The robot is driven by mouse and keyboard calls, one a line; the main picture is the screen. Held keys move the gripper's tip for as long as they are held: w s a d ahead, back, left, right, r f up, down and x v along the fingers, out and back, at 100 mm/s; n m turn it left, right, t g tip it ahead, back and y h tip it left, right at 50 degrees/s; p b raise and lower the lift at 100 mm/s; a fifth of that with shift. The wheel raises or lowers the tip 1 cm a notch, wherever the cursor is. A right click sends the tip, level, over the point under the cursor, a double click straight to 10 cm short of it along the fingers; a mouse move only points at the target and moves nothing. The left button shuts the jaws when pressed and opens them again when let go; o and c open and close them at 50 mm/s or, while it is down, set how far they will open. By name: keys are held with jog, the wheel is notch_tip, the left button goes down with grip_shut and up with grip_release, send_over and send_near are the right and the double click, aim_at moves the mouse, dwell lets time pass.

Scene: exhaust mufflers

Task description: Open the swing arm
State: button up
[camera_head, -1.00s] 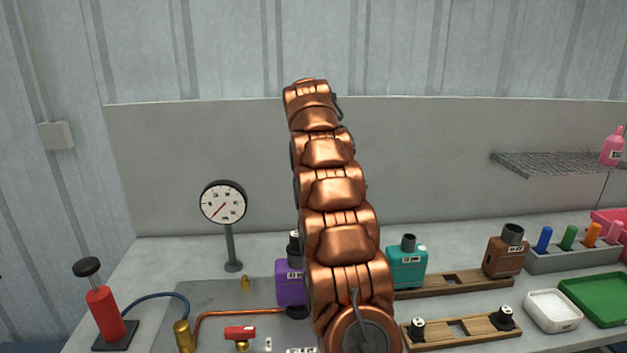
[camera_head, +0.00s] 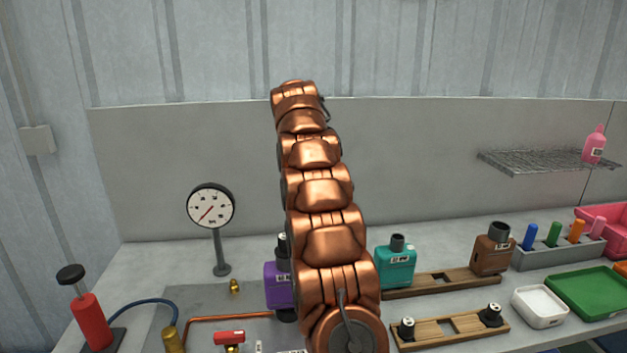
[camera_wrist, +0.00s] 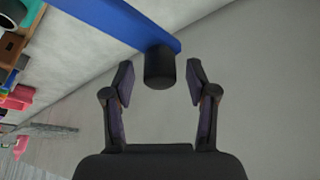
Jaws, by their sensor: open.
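In the wrist view a blue bar (camera_wrist: 115,22), which looks like the swing arm, runs from the top left to the upper middle. A black cylindrical knob (camera_wrist: 160,66) sits at its near end. My gripper (camera_wrist: 160,83) is open, with one finger on each side of the knob. A gap shows between each fingertip and the knob, so neither appears to touch it. In the head view my own arm hides the gripper, the blue bar and the knob.
A purple muffler (camera_head: 277,285) stands beside my arm, a teal one (camera_head: 396,265) and a brown one (camera_head: 492,253) to its right. A pressure gauge (camera_head: 211,206) and a red pump (camera_head: 91,320) stand at left. A wire shelf (camera_head: 535,161) juts from the back wall.

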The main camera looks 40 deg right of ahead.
jog(key=shift+a+r, duration=0.1)
jog(key=shift+r, duration=0.05)
jog(key=shift+v, duration=2.4)
jog(key=s+a, duration=0.4)
jog(key=a, duration=0.7)
jog(key=shift+a, duration=0.15)
jog(key=s+a+f+n+g+y, duration=0.1)
jog(key=s+a+f+n, duration=0.3)
jog(key=s+a, duration=0.5)
jog(key=s+a+f+n+g+y, duration=0.1)
jog(key=s+a+f+n, duration=0.4)
jog(key=s, duration=0.9)
jog(key=s+a+f+n+g+y, duration=0.1)
jog(key=s+a+f+n+y, duration=0.1)
jog(key=s+a+f+n, duration=0.3)
jog(key=s+a+f, duration=0.4)
jog(key=s+a, duration=0.3)
jog(key=a, duration=0.3)
jog(key=shift+f, duration=0.35)
jog(key=shift+s+a, duration=0.1)
